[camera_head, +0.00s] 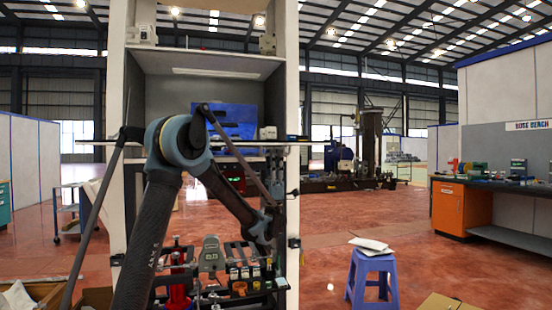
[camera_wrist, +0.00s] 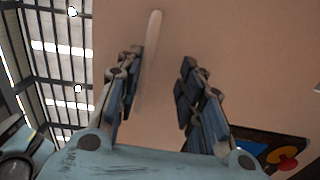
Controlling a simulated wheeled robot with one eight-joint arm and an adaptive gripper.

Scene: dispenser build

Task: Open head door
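A tall white-framed dispenser (camera_head: 292,105) stands ahead in the head view, with a grey recess and a pale strip (camera_head: 215,71) under its upper panel. I cannot tell which part is the head door. My gripper (camera_wrist: 162,60) is open in the wrist view, with nothing held between its two fingers. Beyond the fingers is a plain beige panel (camera_wrist: 225,45) with a long pale strip (camera_wrist: 150,55) on it. I cannot tell how far the fingers are from the panel. In the head view my arm crosses in front of the dispenser, and the fingers cannot be made out.
Inside the dispenser are a blue panel (camera_head: 238,117) and lower shelves of small items (camera_head: 240,278). A blue stool (camera_head: 372,280) stands to the right. An orange cabinet (camera_head: 460,208) under a workbench is farther right.

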